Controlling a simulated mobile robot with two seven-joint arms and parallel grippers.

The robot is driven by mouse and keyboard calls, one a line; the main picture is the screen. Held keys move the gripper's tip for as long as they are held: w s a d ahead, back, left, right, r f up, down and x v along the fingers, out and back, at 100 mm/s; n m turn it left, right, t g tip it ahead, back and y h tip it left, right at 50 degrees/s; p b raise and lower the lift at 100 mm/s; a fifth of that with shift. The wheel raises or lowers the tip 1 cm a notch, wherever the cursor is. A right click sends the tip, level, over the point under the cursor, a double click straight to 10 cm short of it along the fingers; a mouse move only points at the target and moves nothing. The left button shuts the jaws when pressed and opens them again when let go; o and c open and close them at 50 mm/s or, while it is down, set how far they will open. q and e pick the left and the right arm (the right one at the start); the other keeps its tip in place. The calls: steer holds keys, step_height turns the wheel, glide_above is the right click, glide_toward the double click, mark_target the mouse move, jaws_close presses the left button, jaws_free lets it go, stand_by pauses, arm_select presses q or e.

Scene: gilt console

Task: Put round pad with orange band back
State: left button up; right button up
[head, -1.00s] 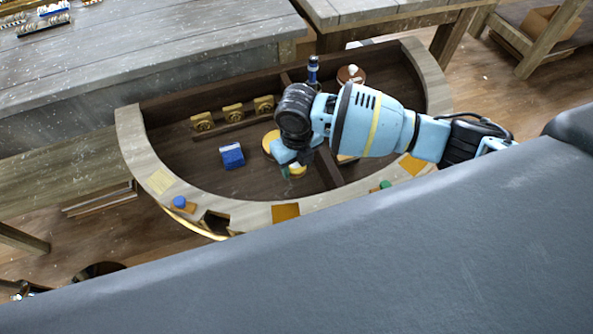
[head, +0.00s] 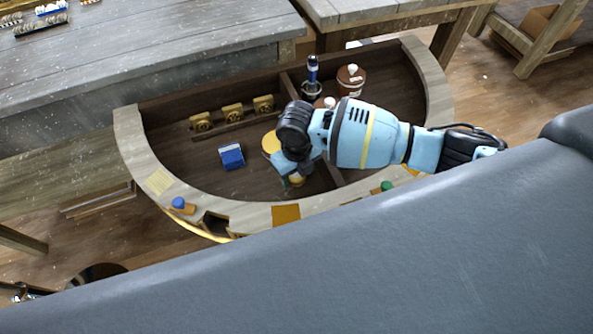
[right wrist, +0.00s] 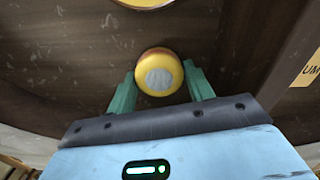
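The round pad with orange band (right wrist: 159,72) shows in the right wrist view as a yellow-orange disc with a grey round face. It sits between the two green fingertips of my right gripper (right wrist: 159,78), which appear to touch it on both sides. In the head view, the pad (head: 297,181) shows partly at the tips of my right gripper (head: 291,184), over the front of the dark half-round console (head: 200,165), left of its divider. Its height above the floor there is hard to tell. My left gripper is not in view.
A larger yellow disc (head: 270,142) lies partly behind my right gripper. A blue block (head: 231,156) lies to the left, several gold blocks (head: 232,111) line the back. A dark-blue-topped upright item (head: 312,72) and brown round jar (head: 351,78) stand behind the arm.

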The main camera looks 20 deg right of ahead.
mark_target(297, 174)
steer(key=o, duration=0.3)
steer(key=shift+r, duration=0.1)
steer(key=shift+r, duration=0.3)
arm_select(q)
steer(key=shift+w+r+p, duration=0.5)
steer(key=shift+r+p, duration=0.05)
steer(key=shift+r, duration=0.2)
arm_select(e)
steer(key=shift+r, duration=5.8)
steer(key=shift+s+f, duration=0.1)
